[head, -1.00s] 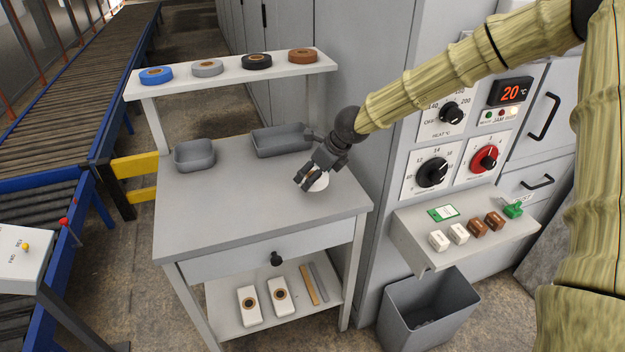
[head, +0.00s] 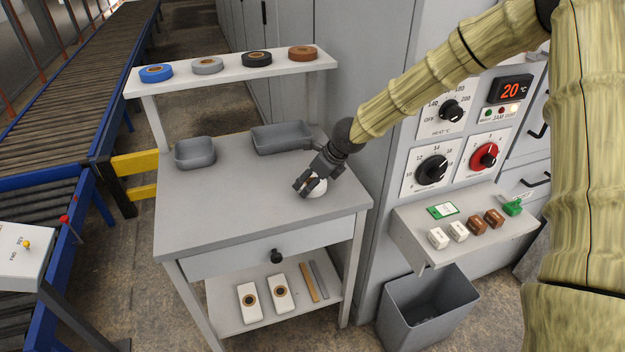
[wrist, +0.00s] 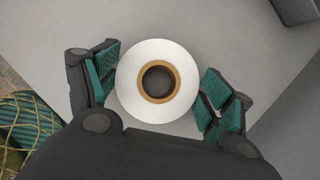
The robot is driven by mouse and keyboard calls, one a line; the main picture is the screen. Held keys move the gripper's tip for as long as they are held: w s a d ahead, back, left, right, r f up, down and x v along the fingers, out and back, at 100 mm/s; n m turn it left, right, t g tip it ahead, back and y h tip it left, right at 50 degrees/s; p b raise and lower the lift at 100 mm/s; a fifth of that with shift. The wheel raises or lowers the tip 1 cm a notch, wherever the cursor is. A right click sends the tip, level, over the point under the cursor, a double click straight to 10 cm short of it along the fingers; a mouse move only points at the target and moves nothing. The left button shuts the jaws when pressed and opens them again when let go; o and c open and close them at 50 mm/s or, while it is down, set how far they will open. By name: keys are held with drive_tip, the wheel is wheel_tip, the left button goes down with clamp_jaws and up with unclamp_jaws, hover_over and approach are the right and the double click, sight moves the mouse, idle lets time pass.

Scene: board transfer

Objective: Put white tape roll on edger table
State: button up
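The white tape roll (wrist: 133,88) has a brown core and is seen face-on in the wrist view, between the two finger pads of my gripper (wrist: 158,85). The pads sit close against its left and right sides, and my gripper appears shut on it. In the head view the roll (head: 319,189) shows partly behind the fingers of my gripper (head: 307,187), over the right part of the grey table (head: 235,205). I cannot tell whether the roll touches the tabletop. No label shows that names the table.
Two grey bins (head: 195,153) (head: 282,137) stand at the table's back. A raised shelf (head: 232,75) above holds blue, grey, black and brown tape rolls. A control panel (head: 455,130) and small ledge (head: 465,225) are to the right. The table's left and front are clear.

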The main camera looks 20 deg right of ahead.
drive_tip(key=shift+o, duration=1.2)
drive_tip(key=shift+r, duration=0.15)
drive_tip(key=v, duration=1.2)
idle(0.5)
